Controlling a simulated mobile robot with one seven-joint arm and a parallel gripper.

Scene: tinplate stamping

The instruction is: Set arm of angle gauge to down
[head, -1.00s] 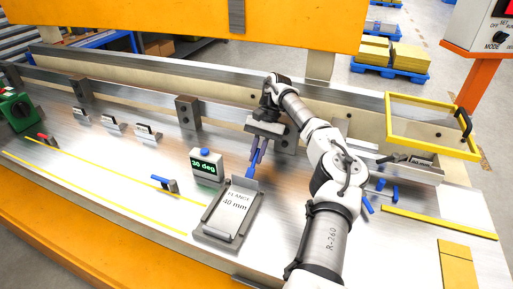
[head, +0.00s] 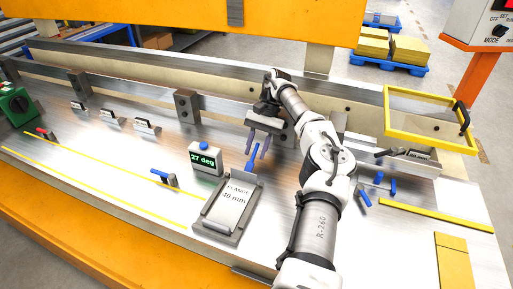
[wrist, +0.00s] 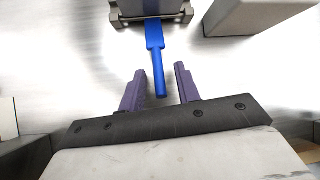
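The angle gauge's readout box (head: 206,158) shows "27 deg" in green and has a blue knob on top. A blue arm (head: 252,157) rises by the grey plate at the far end of the tray marked "FLANGE 40 mm" (head: 232,207). In the wrist view the blue arm (wrist: 156,55) runs from a grey holder (wrist: 150,14) toward my gripper. My gripper (head: 263,146) is open; in the wrist view its purple fingers (wrist: 161,78) stand either side of the blue arm's narrow end, with a gap on both sides.
A grey block (head: 187,108) stands on the rail to the left of my gripper. A small blue-handled clamp (head: 164,179) lies left of the tray. A yellow-framed guard (head: 432,125) is at the right. The bench between the yellow lines is mostly clear.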

